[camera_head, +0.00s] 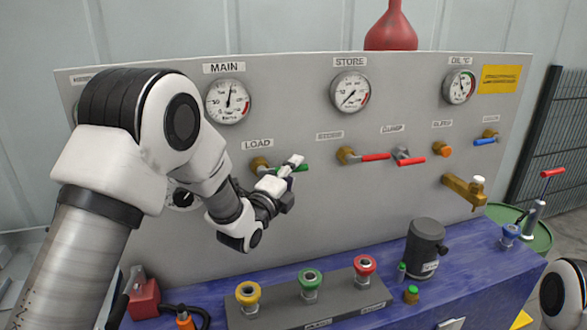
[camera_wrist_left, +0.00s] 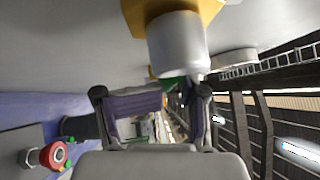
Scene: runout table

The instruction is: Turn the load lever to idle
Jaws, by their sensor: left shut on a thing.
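The load lever (camera_head: 301,168) has a green handle on a brass valve (camera_head: 260,164), under the LOAD label on the grey panel. The handle points right, close to level. My left gripper (camera_head: 290,168) is at the handle, its fingers covering much of it. In the left wrist view the brass valve body (camera_wrist_left: 150,12) and grey stem (camera_wrist_left: 178,42) are above my left gripper (camera_wrist_left: 152,95). A bit of the green handle (camera_wrist_left: 172,84) shows between the fingers, which are shut on it. My right gripper is not in view.
Red-handled levers (camera_head: 375,157) (camera_head: 411,161) and a brass tap (camera_head: 463,189) stick out to the right. Gauges (camera_head: 227,101) sit above. Below, the blue bench (camera_head: 480,275) carries coloured valve knobs (camera_head: 310,278) and a dark cylinder (camera_head: 426,245). Panel space below the lever is clear.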

